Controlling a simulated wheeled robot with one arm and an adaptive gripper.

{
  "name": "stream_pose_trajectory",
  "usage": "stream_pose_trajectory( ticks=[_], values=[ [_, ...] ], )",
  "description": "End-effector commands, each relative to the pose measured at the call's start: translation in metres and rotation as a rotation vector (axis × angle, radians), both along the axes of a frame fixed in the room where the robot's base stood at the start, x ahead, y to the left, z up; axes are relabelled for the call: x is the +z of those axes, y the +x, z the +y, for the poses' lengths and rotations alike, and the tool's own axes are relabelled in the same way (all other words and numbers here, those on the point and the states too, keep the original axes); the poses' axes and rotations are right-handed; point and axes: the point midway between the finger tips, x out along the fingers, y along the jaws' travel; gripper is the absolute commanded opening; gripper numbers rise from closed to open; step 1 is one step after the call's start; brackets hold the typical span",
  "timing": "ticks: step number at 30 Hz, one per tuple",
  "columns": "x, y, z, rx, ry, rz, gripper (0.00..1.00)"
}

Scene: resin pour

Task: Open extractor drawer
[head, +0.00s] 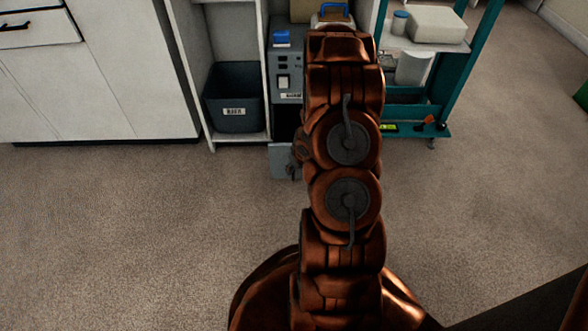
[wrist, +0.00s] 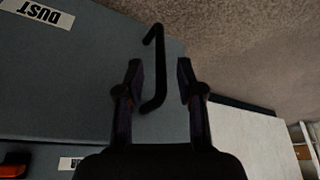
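The extractor is a grey cabinet (head: 287,62) behind my arm in the head view, with a switch and labels on its front. A dark gap shows low on it, and a small grey panel (head: 281,158) sits in front near the floor. In the wrist view a grey front (wrist: 85,75) labelled DUST fills the left side, with a black bar handle (wrist: 155,85). My gripper (wrist: 160,78) is open, one finger on each side of the handle, with visible gaps. My arm hides most of the gripper in the head view.
A dark bin (head: 233,97) stands in the white shelf unit left of the extractor. A teal cart (head: 455,85) with a white box and containers stands to the right. White cabinets (head: 100,75) line the far left. The carpet (head: 130,230) in front is clear.

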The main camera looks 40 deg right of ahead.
Motion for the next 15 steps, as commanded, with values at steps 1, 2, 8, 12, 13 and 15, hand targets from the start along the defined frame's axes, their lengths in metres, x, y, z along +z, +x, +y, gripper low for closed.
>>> stream_pose_trajectory(
  ticks=[1,2,8,12,13,15],
  values=[
    [0.007,-0.002,0.000,-0.003,-0.001,-0.002,0.37],
    [0.010,-0.003,0.000,-0.003,-0.001,-0.002,0.37],
    [0.031,-0.013,0.001,-0.002,0.000,0.001,0.37],
    [0.047,-0.018,0.001,-0.002,-0.002,-0.004,0.37],
    [0.050,-0.019,0.002,-0.002,-0.002,-0.003,0.37],
    [0.056,-0.023,0.002,-0.004,-0.001,-0.001,0.37]
  ],
)
